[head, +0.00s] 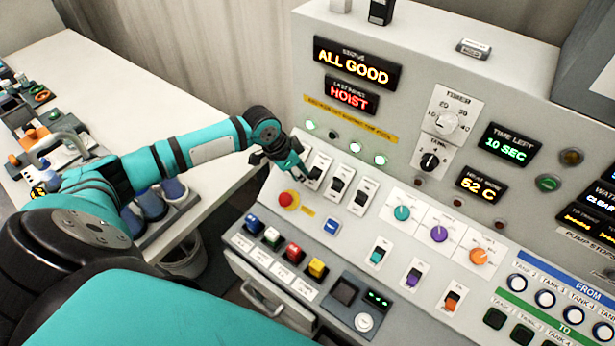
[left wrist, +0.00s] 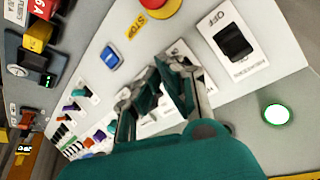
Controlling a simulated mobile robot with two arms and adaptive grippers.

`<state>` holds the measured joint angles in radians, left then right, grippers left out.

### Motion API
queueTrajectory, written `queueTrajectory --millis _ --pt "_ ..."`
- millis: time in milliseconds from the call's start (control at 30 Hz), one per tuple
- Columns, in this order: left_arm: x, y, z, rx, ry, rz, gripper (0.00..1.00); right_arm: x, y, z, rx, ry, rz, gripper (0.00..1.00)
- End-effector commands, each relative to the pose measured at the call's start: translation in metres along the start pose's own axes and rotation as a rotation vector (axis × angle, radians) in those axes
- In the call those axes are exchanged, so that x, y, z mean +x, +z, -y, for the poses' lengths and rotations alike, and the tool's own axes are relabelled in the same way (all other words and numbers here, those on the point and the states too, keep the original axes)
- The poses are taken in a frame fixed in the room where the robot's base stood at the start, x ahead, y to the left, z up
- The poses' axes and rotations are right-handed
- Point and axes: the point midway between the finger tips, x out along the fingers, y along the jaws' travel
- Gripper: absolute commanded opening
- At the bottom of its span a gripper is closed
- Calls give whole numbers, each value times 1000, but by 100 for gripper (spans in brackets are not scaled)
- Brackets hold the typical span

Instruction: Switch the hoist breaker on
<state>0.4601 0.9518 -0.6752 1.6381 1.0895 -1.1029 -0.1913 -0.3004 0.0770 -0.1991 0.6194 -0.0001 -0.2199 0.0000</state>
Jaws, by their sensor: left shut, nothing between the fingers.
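A row of white breaker plates with black rockers sits on the sloped grey panel. One plate (head: 340,184) shows clearly in the head view, with another (head: 362,197) to its right. My left gripper (head: 299,171) is shut and empty at the left end of this row, partly covering the plates there. In the left wrist view the gripper (left wrist: 172,84) is in front of a partly hidden plate, beside a breaker (left wrist: 235,42) marked OFF. I cannot read which breaker is the hoist one, nor tell whether the fingers touch a rocker. My right gripper is not in view.
A red stop button (head: 288,199) is just below the gripper, with a blue button (head: 331,227) nearby. Of the small lamps above the breakers, one (head: 333,135) looks dark and others glow green. A red display (head: 351,96) reads HOIST. Coloured knobs and switches lie to the right.

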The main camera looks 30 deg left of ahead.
Motion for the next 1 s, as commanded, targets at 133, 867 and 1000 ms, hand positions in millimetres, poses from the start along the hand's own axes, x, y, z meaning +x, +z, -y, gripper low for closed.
queueTrajectory --millis 133,867,1000 --pt "0 0 0 0 0 0 0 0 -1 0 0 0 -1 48" --pt "14 6 0 0 0 0 0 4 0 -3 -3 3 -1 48" --pt "18 8 0 -1 0 0 0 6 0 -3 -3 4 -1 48"
